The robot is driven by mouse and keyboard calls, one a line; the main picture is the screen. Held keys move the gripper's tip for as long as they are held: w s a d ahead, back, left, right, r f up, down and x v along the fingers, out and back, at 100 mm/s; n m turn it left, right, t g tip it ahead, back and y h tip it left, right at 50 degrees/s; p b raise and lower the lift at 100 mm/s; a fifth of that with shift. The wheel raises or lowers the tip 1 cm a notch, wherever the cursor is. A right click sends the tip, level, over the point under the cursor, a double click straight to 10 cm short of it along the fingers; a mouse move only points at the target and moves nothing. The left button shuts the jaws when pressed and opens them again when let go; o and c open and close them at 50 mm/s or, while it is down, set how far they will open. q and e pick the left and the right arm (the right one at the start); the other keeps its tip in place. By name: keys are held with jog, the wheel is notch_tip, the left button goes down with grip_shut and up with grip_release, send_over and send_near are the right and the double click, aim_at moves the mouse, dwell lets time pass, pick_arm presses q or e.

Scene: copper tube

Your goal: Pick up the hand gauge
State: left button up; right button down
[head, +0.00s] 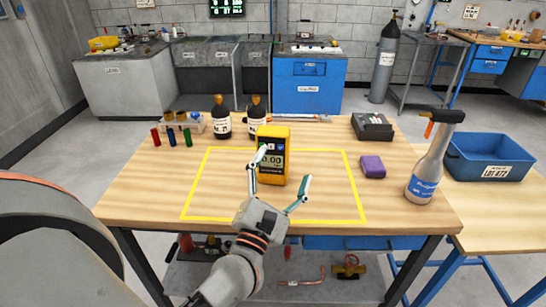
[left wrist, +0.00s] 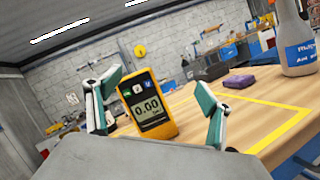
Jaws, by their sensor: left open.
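The hand gauge is a yellow-orange handheld meter (head: 273,157) with a grey display. It stands upright on the wooden table, inside the yellow taped rectangle. My left gripper (head: 280,178) is open in front of it, on the near side, with its two teal fingers spread. In the left wrist view the gauge (left wrist: 149,108) shows between the open fingers (left wrist: 158,112), closer to the left finger, and its display reads 0.00. I cannot tell whether the left finger touches it. My right gripper is not in view.
A spray bottle (head: 428,165) and a purple block (head: 373,167) stand to the right. Two dark bottles (head: 222,122), coloured tubes (head: 171,138) and a small rack are behind to the left. A black device (head: 372,127) sits at the back right. A blue bin (head: 490,158) is on the side table.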

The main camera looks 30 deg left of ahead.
aim_at(272, 169)
pick_arm(q)
jog(key=a+f+n+g+y, duration=0.1)
jog(key=f+n, duration=0.1)
jog(key=n, duration=0.1)
jog(key=w+a+f+n+g+y, duration=0.1)
jog(key=a+f+n+g, duration=0.1)
jog(key=f+n, duration=0.1)
jog(key=a+f+n+g+y, duration=0.1)
jog(key=a+f+n, duration=0.1)
jog(key=n, duration=0.2)
jog(key=shift+w+f+g, duration=0.2)
jog(key=shift+g, duration=0.2)
jog(key=shift+w+a+f, duration=0.15)
jog(key=shift+a+f, duration=0.05)
jog(key=x, duration=0.2)
jog(key=shift+w+a, duration=0.15)
jog(key=shift+w, duration=0.1)
jog(key=x, duration=0.4)
jog(key=shift+w+a+p, duration=0.25)
jog(key=shift+w+p, duration=0.1)
jog(key=shift+c, duration=0.5)
jog(key=c, duration=1.3)
jog(key=shift+r, duration=0.1)
jog(key=shift+c, duration=1)
